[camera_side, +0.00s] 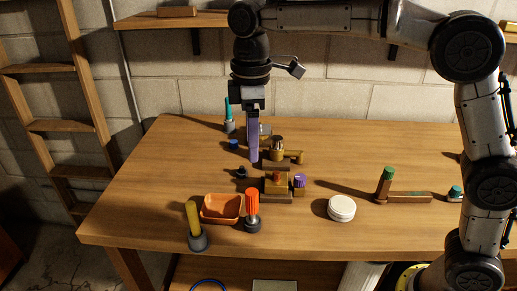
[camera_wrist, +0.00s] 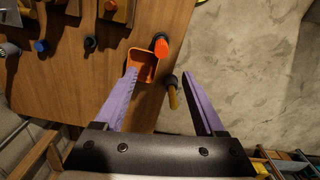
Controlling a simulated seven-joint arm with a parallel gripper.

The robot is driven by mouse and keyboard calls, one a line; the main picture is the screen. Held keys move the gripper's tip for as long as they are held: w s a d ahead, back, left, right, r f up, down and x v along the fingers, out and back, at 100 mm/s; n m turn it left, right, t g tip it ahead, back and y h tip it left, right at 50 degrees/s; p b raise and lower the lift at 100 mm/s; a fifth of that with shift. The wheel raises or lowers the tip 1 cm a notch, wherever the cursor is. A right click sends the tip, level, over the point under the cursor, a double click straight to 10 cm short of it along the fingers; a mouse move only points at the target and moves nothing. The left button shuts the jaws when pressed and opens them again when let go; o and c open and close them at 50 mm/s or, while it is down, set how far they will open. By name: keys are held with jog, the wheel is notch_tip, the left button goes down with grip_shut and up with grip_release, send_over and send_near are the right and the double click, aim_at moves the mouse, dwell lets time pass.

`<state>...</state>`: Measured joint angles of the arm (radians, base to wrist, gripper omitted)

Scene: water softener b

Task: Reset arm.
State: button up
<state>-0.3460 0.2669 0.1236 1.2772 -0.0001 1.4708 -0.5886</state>
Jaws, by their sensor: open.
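My gripper (camera_side: 254,158) has long purple fingers and points down over the back middle of the wooden table (camera_side: 150,190). In the wrist view its fingers (camera_wrist: 160,75) are spread wide with nothing held between them. In the side view the fingers hang beside a brass valve piece (camera_side: 278,143), partly in front of things behind. I cannot tell how far above the table the tips are.
An orange tray (camera_side: 210,217), a red-orange-handled tool (camera_side: 252,200) and a yellow-handled tool (camera_side: 193,216) stand in front. A brass block (camera_side: 277,187), purple-topped piece (camera_side: 299,180) and teal-handled tool (camera_side: 228,112) are nearby.

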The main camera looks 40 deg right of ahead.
jog(key=s+d+r+m+t, duration=0.35)
jog(key=s+d+r, duration=0.35)
jog(key=s+d, duration=0.55)
jog(key=s+d+f+m+t, duration=0.2)
jog(key=s+f+m, duration=0.5)
jog(key=s+f, duration=0.4)
jog(key=shift+s+d+f, duration=0.2)
jog(key=shift+s+f, duration=0.15)
jog(key=shift+s, duration=0.3)
